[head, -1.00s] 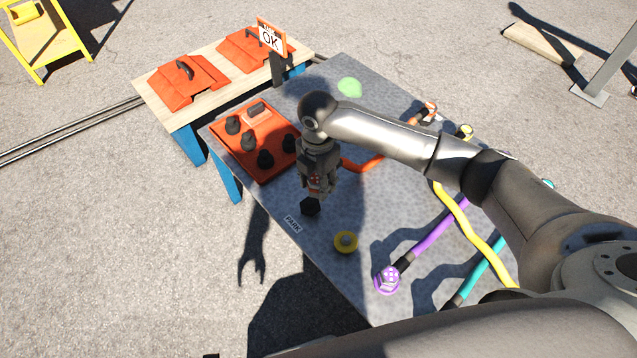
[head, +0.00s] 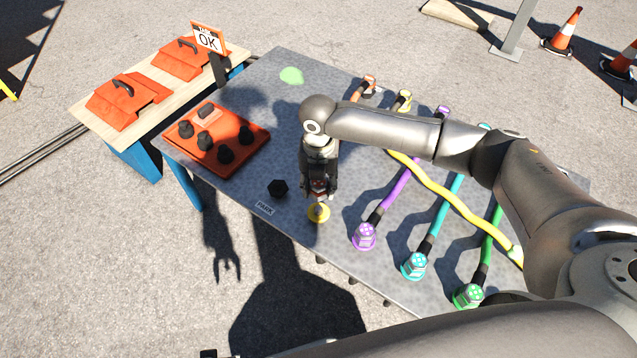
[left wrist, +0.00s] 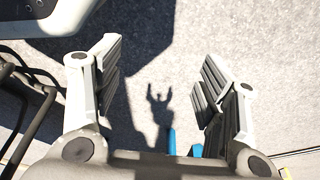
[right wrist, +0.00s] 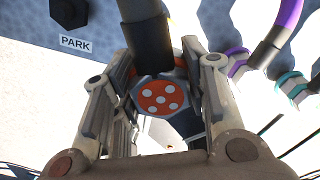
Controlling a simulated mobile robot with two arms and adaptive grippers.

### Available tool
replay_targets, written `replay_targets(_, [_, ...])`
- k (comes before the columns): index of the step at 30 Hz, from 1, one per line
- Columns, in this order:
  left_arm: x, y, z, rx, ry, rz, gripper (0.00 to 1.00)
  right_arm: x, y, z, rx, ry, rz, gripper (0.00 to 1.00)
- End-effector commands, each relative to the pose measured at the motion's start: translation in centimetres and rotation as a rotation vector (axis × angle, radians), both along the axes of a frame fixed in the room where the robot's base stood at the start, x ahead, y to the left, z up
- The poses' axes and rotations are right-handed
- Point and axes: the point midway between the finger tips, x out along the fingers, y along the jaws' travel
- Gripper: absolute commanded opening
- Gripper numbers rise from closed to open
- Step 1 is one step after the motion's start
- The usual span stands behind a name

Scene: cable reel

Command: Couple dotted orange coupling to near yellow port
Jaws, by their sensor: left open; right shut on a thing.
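My right gripper (head: 319,190) is shut on the dotted orange coupling (right wrist: 160,97), whose orange face with several white dots shows between the fingers in the right wrist view. A dark cable sleeve runs from it. In the head view the gripper hangs over the near yellow port (head: 318,213), a yellow ring near the table's front edge. The fingers partly cover the port, and I cannot tell whether coupling and port touch. My left gripper (left wrist: 160,78) is open and empty over the pavement in the left wrist view.
A black park post (head: 278,188) stands left of the port, by the PARK label (head: 264,208). Purple (head: 364,236), teal (head: 414,265) and green (head: 468,296) couplings line the front edge to the right. A yellow cable (head: 450,197) crosses over others. An orange panel (head: 217,140) lies left.

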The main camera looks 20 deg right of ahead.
Motion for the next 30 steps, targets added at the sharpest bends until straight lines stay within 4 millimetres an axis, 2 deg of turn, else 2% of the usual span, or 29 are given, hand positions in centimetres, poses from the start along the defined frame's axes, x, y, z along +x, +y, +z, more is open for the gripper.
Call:
replay_targets(15, [3.0,-0.3,5.3,-0.002,-0.035,0.006,0.66,0.0,0.0,-1.6,0.001,-0.001,-0.001,0.12])
replay_targets(30, [4.2,-0.4,11.1,-0.005,-0.066,0.011,0.66,0.0,0.0,-3.0,0.001,-0.001,-0.001,0.12])
